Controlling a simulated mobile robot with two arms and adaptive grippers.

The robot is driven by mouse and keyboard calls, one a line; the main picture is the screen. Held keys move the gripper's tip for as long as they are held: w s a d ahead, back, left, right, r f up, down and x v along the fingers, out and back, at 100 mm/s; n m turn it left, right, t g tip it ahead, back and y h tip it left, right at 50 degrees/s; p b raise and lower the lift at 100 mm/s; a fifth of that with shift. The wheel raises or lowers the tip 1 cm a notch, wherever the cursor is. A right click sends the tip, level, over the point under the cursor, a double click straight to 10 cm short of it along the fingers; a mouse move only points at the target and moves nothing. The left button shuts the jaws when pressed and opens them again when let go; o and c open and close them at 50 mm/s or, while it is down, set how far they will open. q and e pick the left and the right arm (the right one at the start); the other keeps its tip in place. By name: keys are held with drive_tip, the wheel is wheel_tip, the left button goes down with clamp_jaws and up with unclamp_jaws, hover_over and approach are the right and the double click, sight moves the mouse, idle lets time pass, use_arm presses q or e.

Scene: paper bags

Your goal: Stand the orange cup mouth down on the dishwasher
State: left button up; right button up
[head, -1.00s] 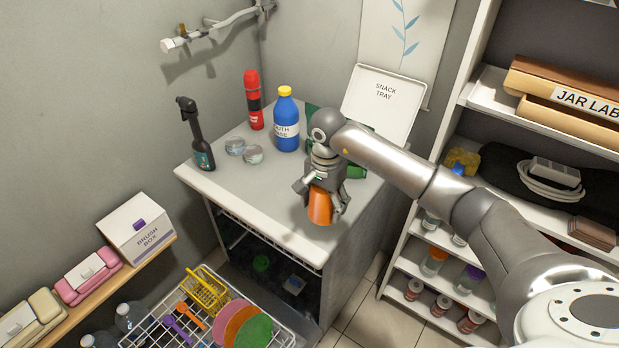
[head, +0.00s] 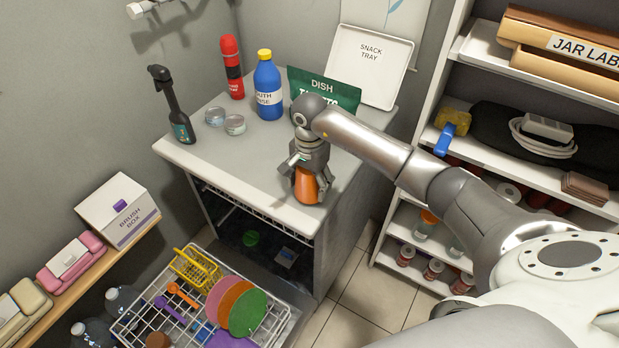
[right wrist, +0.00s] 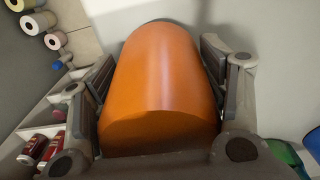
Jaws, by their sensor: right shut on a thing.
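The orange cup (head: 307,186) is between the fingers of my right gripper (head: 308,180), over the front part of the dishwasher's grey-white top (head: 240,170). The gripper points down and is shut on the cup. In the right wrist view the cup (right wrist: 160,85) fills the space between both fingers (right wrist: 158,95), with a flat end face turned toward the camera. In the head view the cup looks about upright, its lower end close to the top. I cannot tell whether it touches. Its mouth is not visible. My left gripper is not in view.
Behind stand a green dish tablets bag (head: 325,88), a blue bottle (head: 268,90), a red bottle (head: 232,68) and a snack tray (head: 370,65). A rack (head: 283,322) with plates is out below.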

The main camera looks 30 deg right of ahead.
drive_tip(key=shift+f, duration=0.4)
drive_tip(key=shift+f+b, duration=0.35)
drive_tip(key=shift+b, duration=0.15)
drive_tip(key=shift+f, duration=0.1)
drive_tip(key=o, duration=1)
wheel_tip(320, 180, up, 12)
drive_tip(key=shift+r, duration=0.1)
